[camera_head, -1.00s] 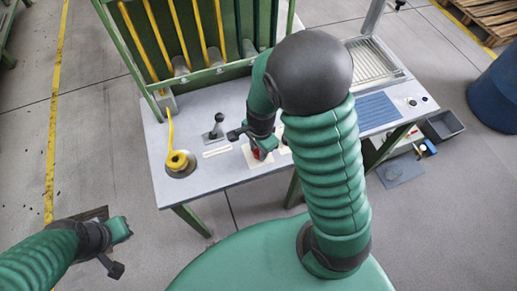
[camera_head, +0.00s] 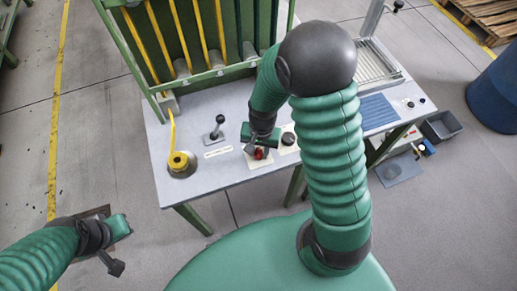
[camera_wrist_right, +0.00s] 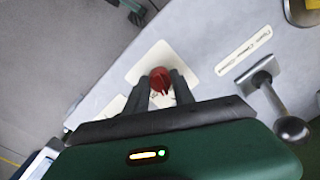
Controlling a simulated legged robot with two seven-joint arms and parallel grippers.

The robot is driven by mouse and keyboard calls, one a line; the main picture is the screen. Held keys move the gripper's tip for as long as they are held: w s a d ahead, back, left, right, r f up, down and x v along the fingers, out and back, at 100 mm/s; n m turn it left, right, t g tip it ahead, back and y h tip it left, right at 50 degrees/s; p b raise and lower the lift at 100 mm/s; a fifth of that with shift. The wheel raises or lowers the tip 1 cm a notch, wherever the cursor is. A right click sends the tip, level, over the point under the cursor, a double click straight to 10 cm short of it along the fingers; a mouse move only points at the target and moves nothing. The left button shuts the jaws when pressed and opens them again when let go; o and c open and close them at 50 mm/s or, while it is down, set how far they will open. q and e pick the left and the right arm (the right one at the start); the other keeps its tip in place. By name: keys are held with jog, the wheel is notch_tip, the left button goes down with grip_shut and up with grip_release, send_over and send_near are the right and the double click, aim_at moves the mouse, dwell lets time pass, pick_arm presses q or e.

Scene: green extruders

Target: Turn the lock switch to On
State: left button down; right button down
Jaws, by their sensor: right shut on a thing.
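The lock switch (camera_wrist_right: 160,78) is a red rotary knob on a pale plate. In the right wrist view it sits between the two dark fingers of my right gripper (camera_wrist_right: 162,88), which are shut on it. The knob's ridge points toward the gripper's palm. Lettering on the plate is too small to read. In the head view the red knob (camera_head: 260,154) shows just below my right gripper (camera_head: 258,148).
The grey table (camera_head: 220,165) also carries a black-knobbed lever (camera_head: 218,128), a yellow piece in a round cup (camera_head: 179,162) and a dark round button (camera_head: 288,138). A green rack (camera_head: 205,40) with yellow rods stands behind. The floor at left is open.

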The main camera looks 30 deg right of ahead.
aim_at(261, 150)
jog(key=shift+w+d+r+n+p, duration=0.15)
jog(key=shift+n+p, duration=0.15)
jog(key=shift+n, duration=0.65)
jog(key=shift+w+a+n+p, duration=0.15)
jog(key=shift+n+p, duration=0.1)
jog(key=shift+n, duration=0.7)
jog(key=shift+d, duration=0.1)
jog(key=c, duration=1.4)
grip_release()
jog(key=o, duration=0.3)
jog(key=shift+o, duration=0.2)
jog(key=shift+s, duration=0.1)
notch_tip(261, 150, up, 16)
jog(key=p, duration=0.2)
jog(key=shift+d+r, duration=0.2)
jog(key=shift+d, duration=0.2)
jog(key=shift+s, duration=0.1)
